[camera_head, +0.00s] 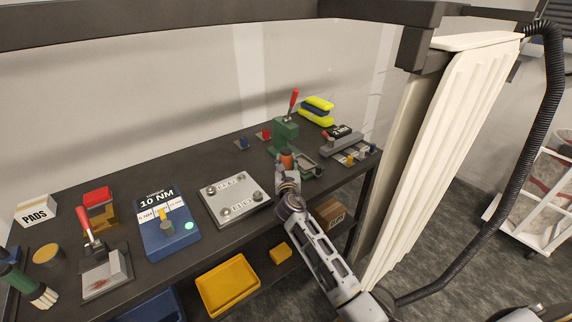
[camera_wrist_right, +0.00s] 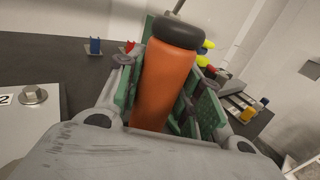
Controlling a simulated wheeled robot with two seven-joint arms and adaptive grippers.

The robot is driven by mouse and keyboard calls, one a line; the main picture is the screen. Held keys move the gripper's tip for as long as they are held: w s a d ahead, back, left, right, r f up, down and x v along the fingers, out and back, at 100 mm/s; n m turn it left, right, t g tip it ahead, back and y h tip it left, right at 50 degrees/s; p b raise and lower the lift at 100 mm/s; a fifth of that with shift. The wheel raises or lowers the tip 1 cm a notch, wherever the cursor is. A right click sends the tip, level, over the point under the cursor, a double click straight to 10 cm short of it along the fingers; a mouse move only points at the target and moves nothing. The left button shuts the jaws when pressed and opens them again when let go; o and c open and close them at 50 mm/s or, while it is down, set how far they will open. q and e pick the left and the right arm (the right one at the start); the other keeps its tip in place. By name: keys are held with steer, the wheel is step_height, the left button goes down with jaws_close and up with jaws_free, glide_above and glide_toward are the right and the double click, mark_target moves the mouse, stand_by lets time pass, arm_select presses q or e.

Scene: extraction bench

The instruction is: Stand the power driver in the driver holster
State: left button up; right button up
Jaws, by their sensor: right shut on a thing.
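The orange cylinder with a dark rounded end (camera_wrist_right: 165,85), which I take to be the power driver, stands roughly upright between the fingers of my right gripper (camera_wrist_right: 160,105). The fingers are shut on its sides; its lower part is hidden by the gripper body. In the head view the driver's orange top (camera_head: 286,158) shows just above my right gripper (camera_head: 287,172), over the bench front, near the green lever press (camera_head: 285,134). I cannot clearly pick out the driver holster. My left gripper is not in view.
Left of the gripper lie a grey plate with bolts (camera_head: 232,203) and a blue torque tester (camera_head: 170,240). To the right are a grey rail fixture (camera_head: 343,144) and a cream panel (camera_head: 440,130). Small blue and red blocks stand behind. A yellow bin (camera_head: 228,284) sits below.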

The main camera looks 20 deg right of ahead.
stand_by(0.4)
steer(key=o, duration=1)
steer(key=shift+f, duration=0.1)
steer(key=shift+b+v, duration=0.5)
steer(key=shift+v, duration=5.55)
steer(key=shift+d, duration=0.1)
